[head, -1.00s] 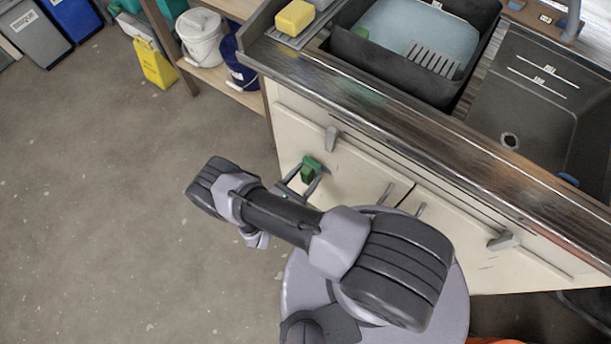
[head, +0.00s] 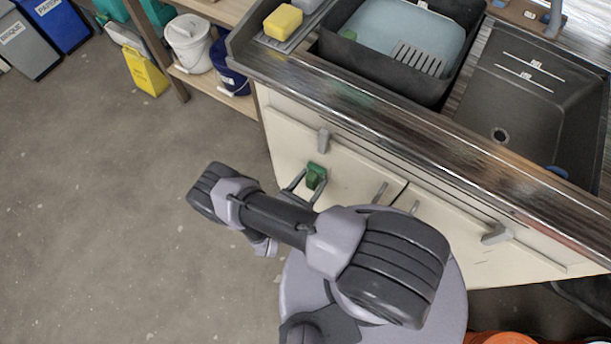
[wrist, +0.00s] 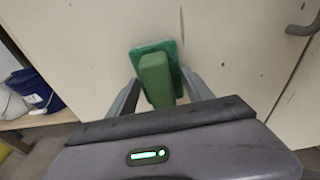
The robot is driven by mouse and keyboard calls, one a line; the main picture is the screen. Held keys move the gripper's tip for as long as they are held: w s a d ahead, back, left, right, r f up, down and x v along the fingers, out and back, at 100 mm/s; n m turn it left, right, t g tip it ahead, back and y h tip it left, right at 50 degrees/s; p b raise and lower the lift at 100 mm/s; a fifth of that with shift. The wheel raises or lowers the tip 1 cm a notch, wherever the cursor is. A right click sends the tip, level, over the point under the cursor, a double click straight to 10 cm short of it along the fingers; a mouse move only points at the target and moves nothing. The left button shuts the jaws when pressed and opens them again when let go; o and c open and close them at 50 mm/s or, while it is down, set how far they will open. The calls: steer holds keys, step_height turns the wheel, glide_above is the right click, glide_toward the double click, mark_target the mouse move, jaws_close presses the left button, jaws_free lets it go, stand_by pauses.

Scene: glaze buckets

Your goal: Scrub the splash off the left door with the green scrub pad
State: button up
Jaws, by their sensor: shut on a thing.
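The green scrub pad (head: 316,176) is against or very near the cream left door (head: 352,172) of the sink cabinet, below its upper edge. In the wrist view the pad (wrist: 140,52) lies at the door face, with its green block grip (wrist: 156,80) towards me. My gripper (head: 303,189) is shut on this grip, one finger on each side; its fingers also show in the wrist view (wrist: 158,88). A thin brownish streak (wrist: 181,18) shows on the door just above the pad. I cannot tell whether it is the splash. The door behind the pad is hidden.
Bar handles (head: 381,192) stick out near the door seam, right of the pad. A grey catch (head: 323,140) sits just above it. The metal counter edge (head: 400,125) overhangs the doors.

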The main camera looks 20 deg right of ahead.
steer(key=shift+s+d+p, duration=0.3)
steer(key=shift+s+d, duration=0.85)
steer(key=shift+s, duration=0.3)
steer(key=w+a+b, duration=0.4)
steer(key=w, duration=0.2)
steer(key=f+v, duration=0.1)
steer(key=v, duration=0.5)
steer(key=shift+b, duration=0.45)
steer(key=shift+s+a, duration=0.1)
steer(key=shift+a, duration=0.1)
steer(key=v, duration=0.2)
steer(key=shift+s+a+f, duration=0.15)
steer(key=shift+s+a, duration=0.1)
steer(key=shift+a, duration=0.1)
steer(key=shift+d, duration=0.1)
